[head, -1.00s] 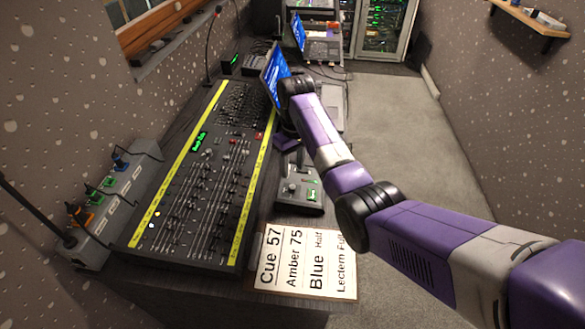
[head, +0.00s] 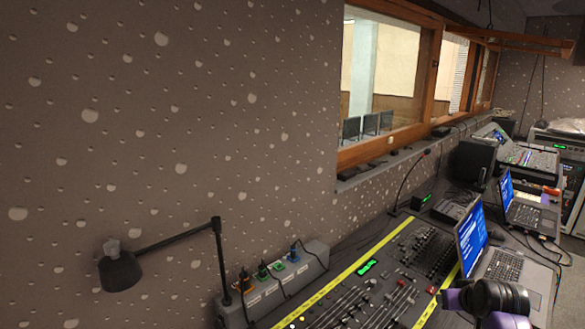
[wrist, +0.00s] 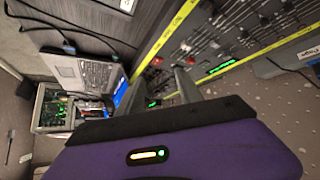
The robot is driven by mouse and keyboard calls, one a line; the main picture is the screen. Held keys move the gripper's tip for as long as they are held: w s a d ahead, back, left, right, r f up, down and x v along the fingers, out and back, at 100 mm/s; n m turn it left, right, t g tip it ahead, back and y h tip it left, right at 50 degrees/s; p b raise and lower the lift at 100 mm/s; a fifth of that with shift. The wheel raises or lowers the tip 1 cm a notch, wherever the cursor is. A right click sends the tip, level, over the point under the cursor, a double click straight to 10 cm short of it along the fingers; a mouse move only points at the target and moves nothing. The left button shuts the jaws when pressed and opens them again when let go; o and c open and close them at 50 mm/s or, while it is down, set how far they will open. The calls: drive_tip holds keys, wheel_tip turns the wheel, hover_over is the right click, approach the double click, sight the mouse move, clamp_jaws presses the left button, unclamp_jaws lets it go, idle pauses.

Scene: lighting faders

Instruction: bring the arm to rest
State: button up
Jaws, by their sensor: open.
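My arm shows in the head view only as a black and purple part at the bottom right, in front of the laptop (head: 478,243) and beside the fader desk (head: 385,280). My gripper's fingers cannot be made out there. In the wrist view my gripper (wrist: 164,88) shows two grey fingers standing apart beyond a purple housing. I see nothing held between them. The yellow-edged fader desk (wrist: 205,45) lies beyond the fingers, and the laptop (wrist: 85,72) is to their left.
A grey socket box (head: 290,278) and black lamp (head: 122,270) stand by the left wall. A gooseneck (head: 405,185) rises behind the desk. A second laptop (head: 520,208) and more equipment are farther back. A wood-framed window (head: 385,85) is above.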

drive_tip(key=s+a+t, duration=0.7)
drive_tip(key=s+a, duration=0.8)
drive_tip(key=s, duration=0.2)
drive_tip(key=s+a+r+n+y, duration=0.1)
drive_tip(key=s+a, duration=0.3)
drive_tip(key=s, duration=0.7)
drive_tip(key=s+a+r+y, duration=0.1)
drive_tip(key=s+a+r, duration=0.2)
drive_tip(key=s, duration=0.8)
drive_tip(key=s+a+r+n+y, duration=0.1)
drive_tip(key=s+a, duration=0.4)
drive_tip(key=s, duration=0.7)
drive_tip(key=shift+a+r+n+g, duration=0.3)
drive_tip(key=shift+r+g, duration=0.1)
drive_tip(key=shift+r, duration=0.15)
drive_tip(key=shift+s, duration=0.1)
drive_tip(key=shift+c, duration=0.4)
